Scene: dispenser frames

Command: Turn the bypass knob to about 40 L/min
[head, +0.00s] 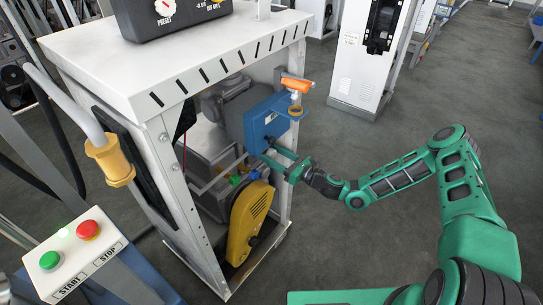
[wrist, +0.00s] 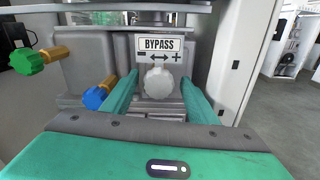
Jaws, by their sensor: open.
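The bypass knob (wrist: 158,83) is pale grey and lobed, in the middle of the wrist view. It sits on a grey housing below a BYPASS label (wrist: 159,46) with a double arrow and a plus sign. My gripper (wrist: 159,77) is open, with one green finger on each side of the knob. I see gaps between the fingers and the knob, so it is not gripped. In the head view my gripper (head: 271,155) reaches into the dispenser frame (head: 150,92) from the right, below a blue meter box (head: 268,122). The knob cannot be made out there. No L/min reading is legible.
A blue knob (wrist: 96,97) and a green knob (wrist: 27,61) on brass stems stand left of my fingers. A yellow belt cover (head: 248,222), an orange handle (head: 297,84) and a frame post (head: 284,180) are near my gripper. The floor at right is open.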

